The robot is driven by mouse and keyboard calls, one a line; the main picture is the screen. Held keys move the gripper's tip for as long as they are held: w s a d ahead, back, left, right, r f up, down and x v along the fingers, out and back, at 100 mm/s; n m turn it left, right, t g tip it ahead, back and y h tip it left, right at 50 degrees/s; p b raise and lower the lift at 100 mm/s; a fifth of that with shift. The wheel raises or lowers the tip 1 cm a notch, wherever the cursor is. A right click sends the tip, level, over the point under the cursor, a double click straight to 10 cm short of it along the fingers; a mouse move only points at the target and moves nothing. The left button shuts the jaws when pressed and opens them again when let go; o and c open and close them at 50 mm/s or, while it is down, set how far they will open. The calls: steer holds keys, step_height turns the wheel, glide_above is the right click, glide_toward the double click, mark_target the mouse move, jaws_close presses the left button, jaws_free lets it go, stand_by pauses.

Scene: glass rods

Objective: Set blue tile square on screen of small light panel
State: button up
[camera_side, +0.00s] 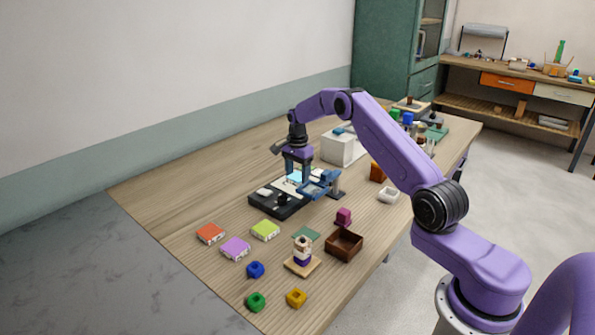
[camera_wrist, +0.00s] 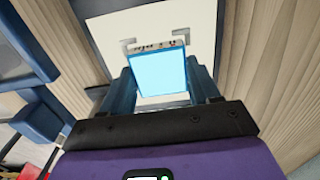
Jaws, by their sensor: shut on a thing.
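The blue tile (camera_wrist: 158,74) is a pale, bright blue square between the two blue fingers of my gripper (camera_wrist: 163,88), which is shut on it. In the side view the tile (camera_side: 294,176) shows as a small bright patch at the fingertips of my gripper (camera_side: 297,176). The tile's edges look roughly in line with the marks. I cannot tell whether the tile touches the screen.
A black tray (camera_side: 265,204) sits just in front of my gripper. A blue clamp-like stand (camera_side: 322,185) is close on its right, and a white box (camera_side: 340,148) is behind. Coloured blocks, a brown box (camera_side: 344,244) and a wooden stand (camera_side: 302,265) occupy the front. The table's left part is clear.

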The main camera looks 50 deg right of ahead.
steer(key=o, duration=1.2)
steer(key=shift+o, duration=0.2)
